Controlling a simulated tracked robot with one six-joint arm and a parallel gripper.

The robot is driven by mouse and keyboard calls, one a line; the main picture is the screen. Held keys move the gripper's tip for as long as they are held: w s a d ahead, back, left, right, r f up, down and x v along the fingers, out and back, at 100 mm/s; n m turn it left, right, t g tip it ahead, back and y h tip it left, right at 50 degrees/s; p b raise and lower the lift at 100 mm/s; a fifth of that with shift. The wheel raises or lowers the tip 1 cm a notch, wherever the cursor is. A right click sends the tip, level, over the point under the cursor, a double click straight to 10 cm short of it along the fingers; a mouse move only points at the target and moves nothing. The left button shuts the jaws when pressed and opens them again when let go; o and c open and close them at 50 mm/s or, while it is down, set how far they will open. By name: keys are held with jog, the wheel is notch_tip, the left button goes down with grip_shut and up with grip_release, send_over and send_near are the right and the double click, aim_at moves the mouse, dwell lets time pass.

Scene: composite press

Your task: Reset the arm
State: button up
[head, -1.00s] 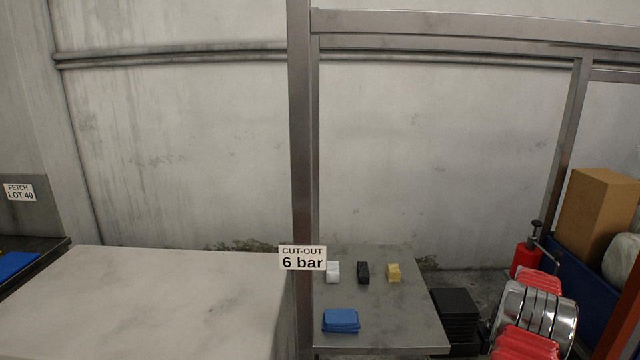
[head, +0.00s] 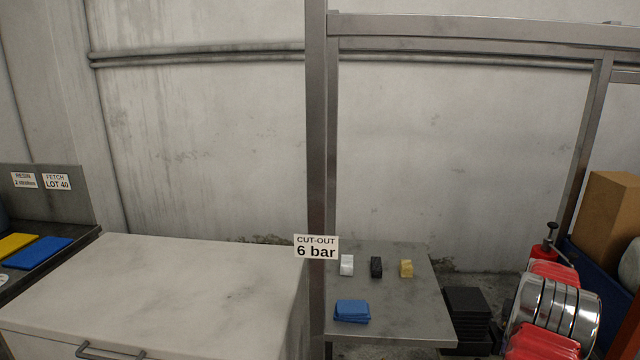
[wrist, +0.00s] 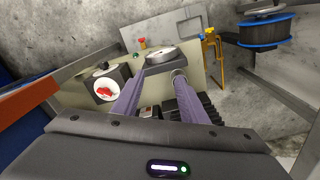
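My gripper (wrist: 158,82) shows in the wrist view only. Its two purple-grey fingers stand apart, with a gap between them, and I see nothing clamped there. Beyond the fingertips is a pale machine panel with a dark block topped by a light disc (wrist: 160,54). A white round part with something red in it (wrist: 106,91) is left of the fingers. The fingers hide part of the panel. My arm is not seen in the head view.
In the head view, a steel table (head: 405,318) holds small blocks and a blue stack (head: 351,311). A steel post (head: 317,130) stands beside it. A white cabinet (head: 180,275) is left. Red-and-chrome rolls (head: 555,310) and a cardboard box (head: 606,215) are right.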

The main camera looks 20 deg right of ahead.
jog(key=w+a+r+n, duration=0.1)
jog(key=w+a+r, duration=0.3)
jog(key=a+r, duration=0.35)
jog(key=w+a+r+n+t+h, duration=0.1)
jog(key=w+a+r+n, duration=0.1)
jog(key=w+a+r, duration=0.55)
jog(key=w+a+r+n, duration=0.1)
jog(key=w+a+r, duration=0.1)
jog(key=a+r, duration=0.6)
jog(key=s+a+r+n+t, duration=0.1)
jog(key=a+r, duration=0.1)
jog(key=a, duration=0.8)
jog(key=s+a+r+n+t, duration=0.1)
jog(key=a+r, duration=0.2)
jog(key=a, duration=0.6)
jog(key=s+a+n+t, duration=0.1)
jog(key=s+a+n, duration=0.1)
jog(key=s+a, duration=0.6)
jog(key=s+a+f+n+t+y, duration=0.1)
jog(key=s+a+n, duration=0.2)
jog(key=s+a, duration=0.5)
jog(key=a, duration=0.6)
jog(key=shift+a+f, duration=0.2)
jog(key=shift+a, duration=0.05)
jog(key=shift+d, duration=0.1)
